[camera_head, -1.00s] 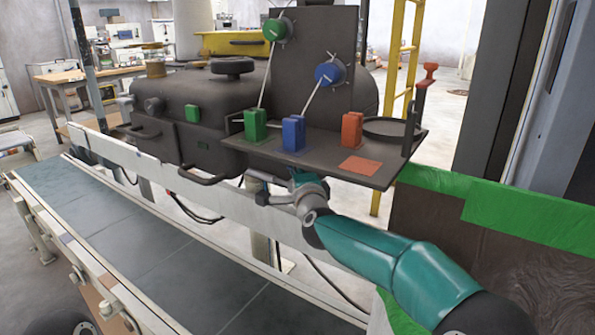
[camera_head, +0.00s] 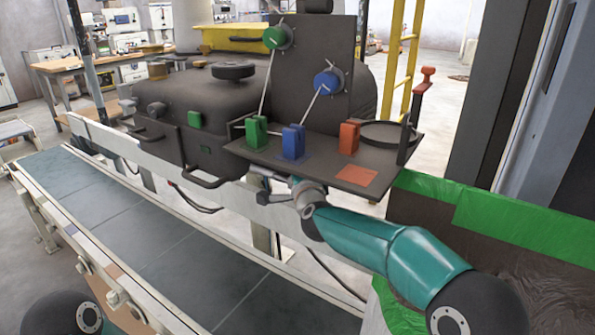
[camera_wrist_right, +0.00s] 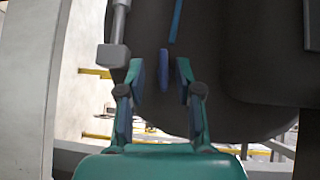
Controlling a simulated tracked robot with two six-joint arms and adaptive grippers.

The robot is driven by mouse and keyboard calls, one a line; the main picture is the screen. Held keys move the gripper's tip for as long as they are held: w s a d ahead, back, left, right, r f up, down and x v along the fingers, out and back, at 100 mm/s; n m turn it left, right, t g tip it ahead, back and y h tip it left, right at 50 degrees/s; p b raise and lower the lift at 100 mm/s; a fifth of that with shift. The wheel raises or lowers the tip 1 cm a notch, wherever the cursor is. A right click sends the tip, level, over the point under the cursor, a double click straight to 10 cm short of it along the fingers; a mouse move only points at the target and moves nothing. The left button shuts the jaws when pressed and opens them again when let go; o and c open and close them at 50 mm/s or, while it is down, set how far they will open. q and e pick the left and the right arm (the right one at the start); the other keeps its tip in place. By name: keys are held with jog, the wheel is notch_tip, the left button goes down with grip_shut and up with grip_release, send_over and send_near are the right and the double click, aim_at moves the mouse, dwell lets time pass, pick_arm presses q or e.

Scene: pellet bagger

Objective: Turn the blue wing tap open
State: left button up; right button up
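A blue flat upright piece (camera_wrist_right: 163,70), which looks like the wing of the blue tap, stands between the fingers of my right gripper (camera_wrist_right: 160,74) in the right wrist view. The fingers are apart, one on each side of it, with a visible gap on both sides. In the head view my right arm reaches in from the right, and its gripper is hidden under the dark shelf (camera_head: 275,161). The tap cannot be made out there. My left gripper is not in view.
The shelf carries a green block (camera_head: 256,132), a blue block (camera_head: 293,141) and an orange block (camera_head: 349,137). A blue dial (camera_head: 328,82) and a green dial (camera_head: 276,37) sit on the panel above. A grey lever (camera_wrist_right: 116,45) hangs left of the fingers. A conveyor (camera_head: 150,235) runs below.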

jog(key=shift+r, duration=0.1)
jog(key=f+v, duration=0.1)
jog(key=v, duration=1.1)
jog(key=shift+r, duration=0.35)
